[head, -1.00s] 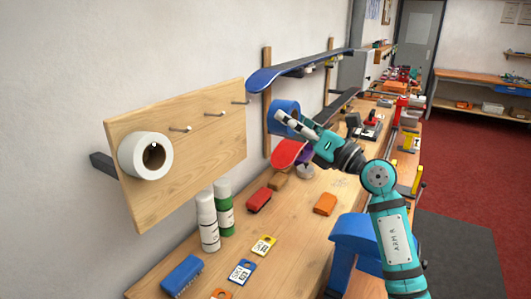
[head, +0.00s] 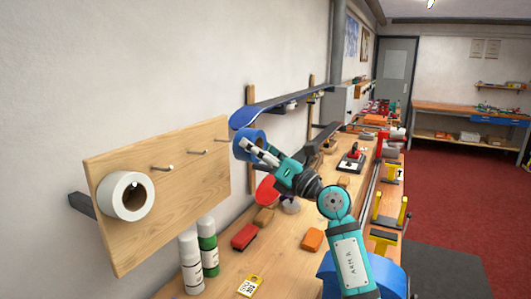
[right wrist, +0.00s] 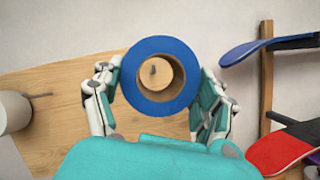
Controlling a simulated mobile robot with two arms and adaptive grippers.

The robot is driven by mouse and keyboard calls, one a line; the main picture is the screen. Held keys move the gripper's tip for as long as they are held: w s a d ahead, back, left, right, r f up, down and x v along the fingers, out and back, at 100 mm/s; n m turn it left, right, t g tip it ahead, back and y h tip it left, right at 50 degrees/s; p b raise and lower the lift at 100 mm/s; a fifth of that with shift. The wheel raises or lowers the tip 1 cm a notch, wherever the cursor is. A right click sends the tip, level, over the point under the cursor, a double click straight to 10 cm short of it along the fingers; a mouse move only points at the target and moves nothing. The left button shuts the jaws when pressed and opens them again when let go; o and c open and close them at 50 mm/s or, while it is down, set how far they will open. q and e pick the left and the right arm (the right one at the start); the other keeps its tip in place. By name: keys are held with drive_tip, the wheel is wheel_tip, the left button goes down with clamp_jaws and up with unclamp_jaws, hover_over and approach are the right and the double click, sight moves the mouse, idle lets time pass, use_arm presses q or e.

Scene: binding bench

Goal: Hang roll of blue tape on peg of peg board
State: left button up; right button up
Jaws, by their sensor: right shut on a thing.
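The blue tape roll (head: 241,147) is held by my right gripper (head: 254,148) at the right end of the wooden peg board (head: 150,220). In the right wrist view the roll (right wrist: 161,46) faces me, with a finger on each side of it. A peg (right wrist: 153,70) shows through its open core, with board behind. I cannot tell whether the peg tip is inside the core. Two bare pegs show in the head view, a middle one (head: 197,152) and another (head: 162,168). A white roll (head: 115,194) hangs on the leftmost peg. My left gripper is out of view.
A blue skateboard deck (head: 290,103) sits on a wall rack right behind the held roll. Two spray cans (head: 208,248) stand below the board. A red block (head: 244,236) and an orange block (head: 312,239) lie on the bench.

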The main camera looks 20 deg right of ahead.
sight(225, 141)
drive_tip(key=shift+w+a+f+b, duration=0.1)
drive_tip(key=shift+w+a+b, duration=0.8)
drive_tip(key=shift+w+a, duration=1.05)
drive_tip(key=shift+w+a+f, duration=0.15)
drive_tip(key=shift+w+a, duration=0.55)
drive_tip(key=shift+f, duration=0.35)
drive_tip(key=shift+f, duration=0.15)
drive_tip(key=o, duration=1.1)
drive_tip(key=shift+h, duration=0.3)
drive_tip(key=shift+d, duration=0.1)
